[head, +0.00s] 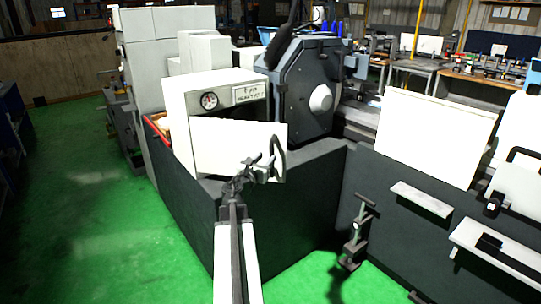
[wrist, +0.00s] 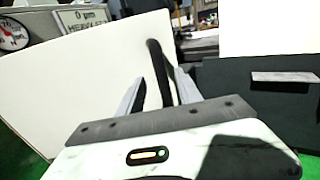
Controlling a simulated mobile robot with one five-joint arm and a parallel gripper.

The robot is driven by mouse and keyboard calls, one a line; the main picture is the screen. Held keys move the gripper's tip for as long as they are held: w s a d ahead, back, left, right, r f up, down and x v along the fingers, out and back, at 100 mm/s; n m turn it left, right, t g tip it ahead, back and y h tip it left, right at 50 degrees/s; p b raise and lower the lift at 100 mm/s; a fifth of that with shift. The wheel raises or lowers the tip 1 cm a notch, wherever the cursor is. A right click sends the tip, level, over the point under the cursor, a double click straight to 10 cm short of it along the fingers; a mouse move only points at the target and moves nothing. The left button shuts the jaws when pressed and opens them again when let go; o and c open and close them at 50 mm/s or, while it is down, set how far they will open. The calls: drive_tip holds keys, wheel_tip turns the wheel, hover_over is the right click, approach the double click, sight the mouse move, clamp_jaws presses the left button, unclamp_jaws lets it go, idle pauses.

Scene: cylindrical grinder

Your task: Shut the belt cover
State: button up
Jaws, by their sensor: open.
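The belt cover (head: 225,150) is a white panel standing ajar in front of a white housing (head: 180,95); a dark gap shows above it, and its right end juts past the housing. It fills the left of the wrist view (wrist: 95,85). Its curved black handle (head: 279,152) is near its right edge. My gripper (head: 259,167) is at the handle, open. In the wrist view the handle (wrist: 158,62) appears between my two fingers (wrist: 160,92); I cannot tell whether they touch it.
A round gauge (head: 209,100) and a label plate (head: 250,93) sit on the housing. A dark grey machine base (head: 270,220) stands below. A grey wheel guard (head: 305,85) is behind right. A white panel (head: 430,135) stands further right. Green floor (head: 80,220) is open at left.

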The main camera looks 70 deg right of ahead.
sight(270, 153)
drive_tip(key=d, duration=0.6)
drive_tip(key=shift+s+d, duration=0.1)
drive_tip(key=shift+s, duration=0.05)
clamp_jaws()
idle(1.0)
